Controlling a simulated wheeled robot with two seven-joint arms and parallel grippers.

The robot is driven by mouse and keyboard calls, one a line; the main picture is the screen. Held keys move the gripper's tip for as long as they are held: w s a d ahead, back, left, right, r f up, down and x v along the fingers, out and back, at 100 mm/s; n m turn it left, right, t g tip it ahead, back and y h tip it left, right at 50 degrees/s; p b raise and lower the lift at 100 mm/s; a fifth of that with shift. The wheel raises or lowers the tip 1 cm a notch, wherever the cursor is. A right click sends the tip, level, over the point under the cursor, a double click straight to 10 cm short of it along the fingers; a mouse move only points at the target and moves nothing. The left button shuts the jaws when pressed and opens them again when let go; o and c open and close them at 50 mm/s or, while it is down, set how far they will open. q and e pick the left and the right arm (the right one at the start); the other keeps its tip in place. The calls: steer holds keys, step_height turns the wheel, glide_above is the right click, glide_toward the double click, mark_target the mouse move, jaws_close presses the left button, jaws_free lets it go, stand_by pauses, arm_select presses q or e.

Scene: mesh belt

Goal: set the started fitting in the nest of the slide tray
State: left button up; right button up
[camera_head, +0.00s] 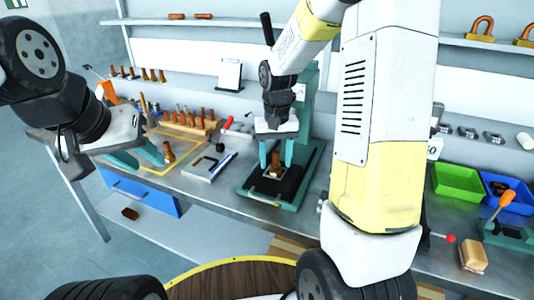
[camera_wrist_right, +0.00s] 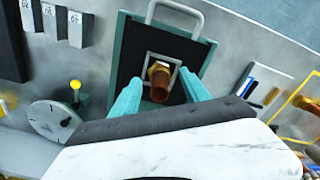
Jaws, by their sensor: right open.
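The started fitting, a brass nut with a copper-brown stem, stands within the pale square nest of the slide tray in the right wrist view (camera_wrist_right: 159,82); it shows small in the head view (camera_head: 276,171). The slide tray (camera_wrist_right: 133,58) is a black plate with a metal handle, on a teal base. My right gripper (camera_head: 276,158) is open above the tray, its teal fingers on either side of the fitting and apart from it. My left gripper (camera_head: 151,162) appears open and empty at the left, its fingertips close to another brown fitting (camera_head: 168,153) on the yellow-outlined area.
A wooden rack (camera_head: 188,124) of brown pieces stands behind the yellow outline. A flat grey holder with a blue-and-black pen (camera_head: 222,165) lies left of the tray. Green (camera_head: 457,184) and blue bins stand at the right. A dial and a yellow-knobbed lever (camera_wrist_right: 75,86) are beside the tray.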

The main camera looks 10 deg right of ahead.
step_height(320, 180, up, 10)
steer(key=shift+f, duration=0.1)
steer(key=shift+s+r, duration=0.2)
steer(key=shift+r, duration=0.45)
steer(key=s+r+t+y, duration=0.1)
steer(key=s+r+t, duration=0.1)
steer(key=s, duration=0.6)
steer(key=s+r+n+t+y, duration=0.1)
steer(key=s+r+t, duration=0.2)
steer(key=s, duration=0.6)
steer(key=shift+s+a+t, duration=0.15)
steer(key=shift+t, duration=0.45)
